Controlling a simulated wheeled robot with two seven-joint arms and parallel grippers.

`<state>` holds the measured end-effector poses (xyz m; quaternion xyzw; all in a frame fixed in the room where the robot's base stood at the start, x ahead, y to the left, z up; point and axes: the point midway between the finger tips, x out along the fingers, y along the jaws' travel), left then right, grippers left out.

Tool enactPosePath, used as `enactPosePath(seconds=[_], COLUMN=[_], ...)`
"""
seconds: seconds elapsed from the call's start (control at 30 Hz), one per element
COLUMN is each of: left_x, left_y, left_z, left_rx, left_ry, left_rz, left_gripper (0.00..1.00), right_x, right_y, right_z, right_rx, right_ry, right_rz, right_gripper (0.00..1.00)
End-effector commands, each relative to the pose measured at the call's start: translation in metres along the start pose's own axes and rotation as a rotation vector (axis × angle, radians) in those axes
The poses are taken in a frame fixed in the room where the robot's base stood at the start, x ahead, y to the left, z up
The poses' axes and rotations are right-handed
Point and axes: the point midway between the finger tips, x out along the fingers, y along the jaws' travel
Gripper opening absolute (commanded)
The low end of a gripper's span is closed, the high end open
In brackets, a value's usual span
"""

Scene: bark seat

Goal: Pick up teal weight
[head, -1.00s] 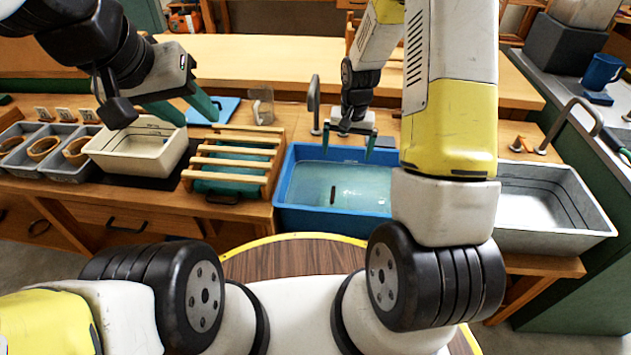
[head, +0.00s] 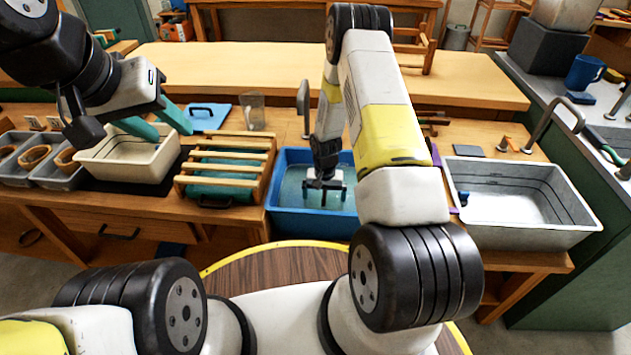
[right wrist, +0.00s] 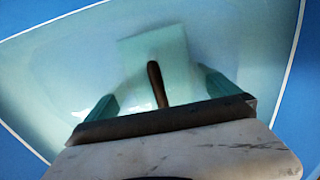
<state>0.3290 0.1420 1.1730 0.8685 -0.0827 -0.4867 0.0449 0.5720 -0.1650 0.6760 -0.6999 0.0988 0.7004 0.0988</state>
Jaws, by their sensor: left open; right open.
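A pale teal square slab with a dark upright handle lies in the blue tub; I take it as the teal weight (right wrist: 180,52). It shows in the right wrist view, and my right arm and gripper hide it in the head view. My right gripper (head: 325,192) is open and low over the blue tub (head: 312,224). In the right wrist view its two teal fingers (right wrist: 157,97) stand apart on either side of the dark handle, with nothing gripped. My left gripper (head: 160,130) is open and empty over the cream tub (head: 128,170).
A wooden slatted rack (head: 225,165) with teal beneath stands left of the blue tub. A grey metal basin (head: 530,238) stands to its right. A tap (head: 303,105) rises behind the tub. Grey bins with rings (head: 50,172) are far left.

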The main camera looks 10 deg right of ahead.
Motion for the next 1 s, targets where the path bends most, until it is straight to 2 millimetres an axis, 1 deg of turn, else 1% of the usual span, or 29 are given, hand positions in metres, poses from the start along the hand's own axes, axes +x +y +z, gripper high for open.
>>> enactPosePath(seconds=[0.1, 0.27, 0.3, 0.37, 0.5, 0.57, 0.7, 0.73, 0.93, 1.0], left_x=[0.0000, 0.0000, 0.0000, 0.0000, -0.0001, -0.0001, -0.0001, -0.0001, -0.0001, -0.0001], left_y=[0.0000, 0.0000, 0.0000, 0.0000, 0.0000, 0.0000, 0.0000, 0.0000, 0.0000, 0.0000], left_z=[0.0000, 0.0000, 0.0000, 0.0000, 0.0000, 0.0000, 0.0000, 0.0000, 0.0000, 0.0000], left_rx=[0.000, 0.000, 0.000, 0.000, 0.000, 0.000, 0.000, 0.000, 0.000, 0.000], left_ry=[0.000, 0.000, 0.000, 0.000, 0.000, 0.000, 0.000, 0.000, 0.000, 0.000], left_rz=[0.000, 0.000, 0.000, 0.000, 0.000, 0.000, 0.000, 0.000, 0.000, 0.000], left_gripper=[0.42, 0.42, 0.42, 0.42, 0.42, 0.42, 0.42, 0.42, 0.42, 0.42], right_x=[0.0056, 0.0055, 0.0055, 0.0054, 0.0053, 0.0052, 0.0051, 0.0051, 0.0041, 0.0011], right_y=[0.0001, 0.0000, 0.0000, 0.0000, -0.0001, -0.0001, -0.0001, -0.0001, -0.0004, -0.0005], right_z=[-0.0002, -0.0002, -0.0002, -0.0002, -0.0001, -0.0001, -0.0001, -0.0001, -0.0008, -0.0012], right_rx=[0.000, 0.000, 0.000, 0.000, 0.000, 0.000, 0.000, 0.000, 0.000, 0.000], right_ry=[0.000, 0.001, 0.001, 0.001, 0.001, 0.001, 0.000, 0.001, 0.002, 0.003], right_rz=[0.000, 0.000, 0.000, 0.000, 0.000, 0.000, 0.000, 0.000, -0.001, -0.001], right_gripper=[1.00, 1.00, 0.98, 0.86, 0.59, 0.47, 0.20, 0.14, 0.14, 0.14])
